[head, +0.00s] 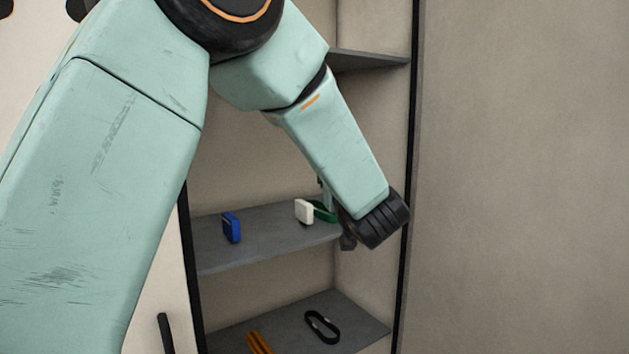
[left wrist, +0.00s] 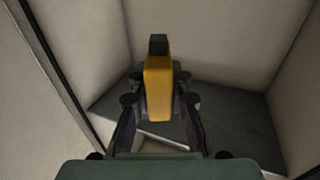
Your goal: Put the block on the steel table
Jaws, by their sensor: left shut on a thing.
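A yellow-orange block (left wrist: 158,88) with a dark end stands out from between the fingers of my left gripper (left wrist: 160,100) in the left wrist view. The gripper is shut on it. In the head view my left arm reaches into an open cabinet, and the left gripper (head: 347,238) is mostly hidden behind the wrist, beside the right part of the middle shelf. The block cannot be made out in the head view. My right gripper is not in view. No steel table shows in either view.
The middle shelf (head: 275,245) holds a blue item (head: 231,227), a white item (head: 304,211) and a green item (head: 323,212) close to my wrist. The lower shelf (head: 350,305) holds an orange item (head: 258,343) and a black ring (head: 322,326). The cabinet's side walls stand close to my gripper.

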